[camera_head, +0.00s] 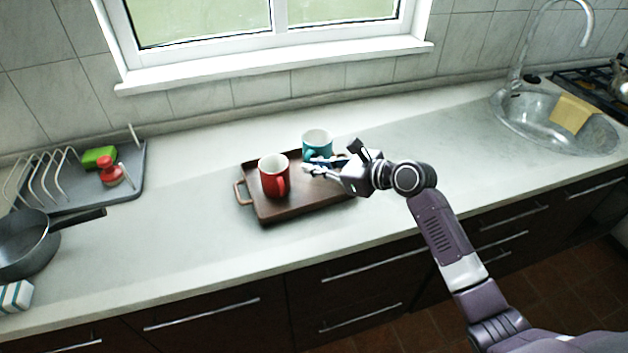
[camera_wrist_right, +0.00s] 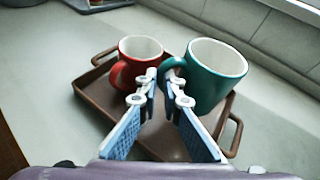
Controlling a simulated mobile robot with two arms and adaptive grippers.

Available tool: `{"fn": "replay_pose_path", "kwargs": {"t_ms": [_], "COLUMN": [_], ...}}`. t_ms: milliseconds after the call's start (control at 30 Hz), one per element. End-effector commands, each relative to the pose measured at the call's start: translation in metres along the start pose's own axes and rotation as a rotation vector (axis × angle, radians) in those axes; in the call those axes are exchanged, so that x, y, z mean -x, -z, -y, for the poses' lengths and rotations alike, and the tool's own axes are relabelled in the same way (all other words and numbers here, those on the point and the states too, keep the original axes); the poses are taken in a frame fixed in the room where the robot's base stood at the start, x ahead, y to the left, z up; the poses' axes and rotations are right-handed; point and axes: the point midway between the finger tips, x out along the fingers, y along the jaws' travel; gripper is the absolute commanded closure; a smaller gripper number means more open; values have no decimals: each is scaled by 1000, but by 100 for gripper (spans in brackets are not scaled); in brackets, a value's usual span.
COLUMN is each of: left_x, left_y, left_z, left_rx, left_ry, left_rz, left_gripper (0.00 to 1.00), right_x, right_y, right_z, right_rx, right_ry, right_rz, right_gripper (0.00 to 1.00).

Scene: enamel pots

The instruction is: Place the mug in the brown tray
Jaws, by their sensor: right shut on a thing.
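A teal mug (camera_head: 317,142) with a white inside is upright at the back edge of the brown tray (camera_head: 297,208). In the right wrist view the teal mug (camera_wrist_right: 217,75) is over the tray (camera_wrist_right: 100,101); I cannot tell whether its base touches. A red mug (camera_head: 272,178) stands upright on the tray, left of the teal one, and shows in the right wrist view (camera_wrist_right: 138,62). My right gripper (camera_head: 311,166) is shut on the teal mug's handle, its fingertips close together in the wrist view (camera_wrist_right: 163,92). My left gripper is not in view.
A grey dish rack (camera_head: 75,190) with a green sponge (camera_head: 99,157) and a red-topped brush (camera_head: 111,172) stands at left, beside a dark pan (camera_head: 27,245). A sink (camera_head: 540,125) with a yellow cloth (camera_head: 572,113) is at right. The counter around the tray is clear.

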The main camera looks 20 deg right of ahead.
Motion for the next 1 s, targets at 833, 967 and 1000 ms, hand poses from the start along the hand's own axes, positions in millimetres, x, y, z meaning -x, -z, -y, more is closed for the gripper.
{"fn": "replay_pose_path", "kwargs": {"t_ms": [833,967,1000], "left_x": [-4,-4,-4], "left_y": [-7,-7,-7], "left_z": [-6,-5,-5], "left_rx": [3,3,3], "left_ry": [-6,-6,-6], "left_rz": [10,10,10], "left_gripper": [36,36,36], "right_x": [-19,-19,-19], "right_y": [46,46,46], "right_z": [-6,-6,-6], "right_rx": [0,0,0], "right_ry": [0,0,0], "right_rz": [2,1,1], "right_gripper": [88,76,76]}}
